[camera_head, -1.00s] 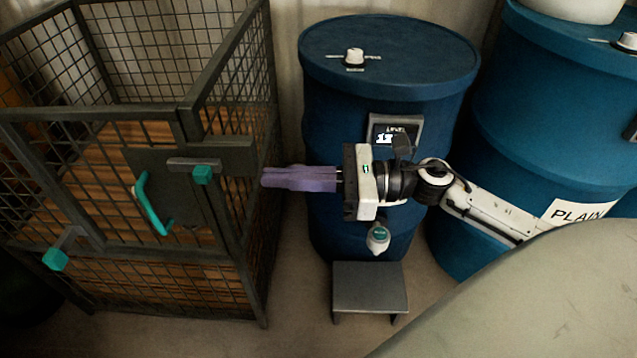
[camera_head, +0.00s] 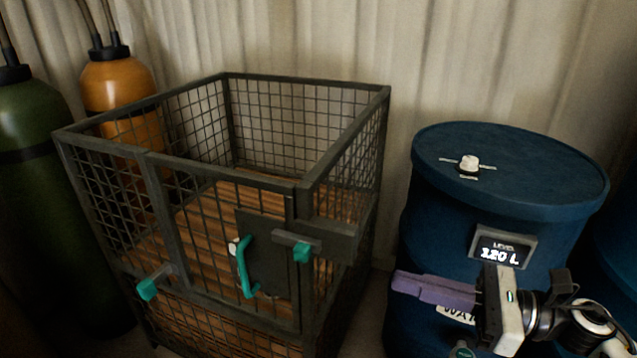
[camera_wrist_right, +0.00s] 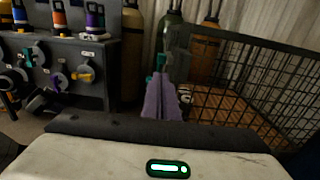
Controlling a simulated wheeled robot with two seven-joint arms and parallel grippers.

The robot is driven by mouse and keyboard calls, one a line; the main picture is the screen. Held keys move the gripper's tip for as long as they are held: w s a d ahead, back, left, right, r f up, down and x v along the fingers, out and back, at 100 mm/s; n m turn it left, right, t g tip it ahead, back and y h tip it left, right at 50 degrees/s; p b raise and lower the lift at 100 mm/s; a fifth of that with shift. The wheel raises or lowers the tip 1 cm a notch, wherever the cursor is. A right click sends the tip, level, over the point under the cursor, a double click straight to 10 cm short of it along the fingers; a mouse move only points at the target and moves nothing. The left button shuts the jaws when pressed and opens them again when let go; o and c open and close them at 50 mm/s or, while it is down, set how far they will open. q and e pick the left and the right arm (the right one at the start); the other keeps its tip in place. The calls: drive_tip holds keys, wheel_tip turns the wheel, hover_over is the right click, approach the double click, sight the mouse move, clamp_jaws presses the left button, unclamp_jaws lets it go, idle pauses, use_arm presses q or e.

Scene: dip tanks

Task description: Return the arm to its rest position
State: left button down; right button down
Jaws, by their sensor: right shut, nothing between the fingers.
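My right gripper (camera_head: 398,283) shows at the lower right of the head view, its purple fingers pressed together with nothing between them. It points left, in front of the blue drum (camera_head: 408,225) and partly over that drum's lower label. In the right wrist view the shut purple fingers (camera_wrist_right: 161,82) point forward toward the mesh cage (camera_wrist_right: 250,48). My right arm runs off the lower right edge. My left gripper is in neither view.
The mesh cage (camera_head: 345,140) has a teal door handle (camera_head: 243,268) and teal latches, left of my fingers. An orange cylinder (camera_head: 117,85) and a green cylinder (camera_head: 30,190) stand left. The drum's display (camera_head: 501,249) reads 120 L. A dark panel (camera_wrist_right: 70,60) with valves shows in the wrist view.

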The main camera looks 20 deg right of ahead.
wheel_tip(320, 180, down, 10)
drive_tip(key=d+m+t+h+p, duration=0.2)
drive_tip(key=m+t+h+p, duration=0.55)
drive_tip(key=m, duration=1.95)
drive_tip(key=s+a+f+m+g+h, duration=0.2)
drive_tip(key=s+a+f+m+g, duration=0.3)
drive_tip(key=f+m, duration=0.3)
drive_tip(key=s+a+f+m+g+h, duration=0.2)
drive_tip(key=s+a+f+m+g, duration=0.2)
drive_tip(key=s+f+m, duration=0.3)
drive_tip(key=shift+s+a+f+m+g+b, duration=0.35)
drive_tip(key=shift+a+m, duration=0.5)
drive_tip(key=shift+m, duration=0.35)
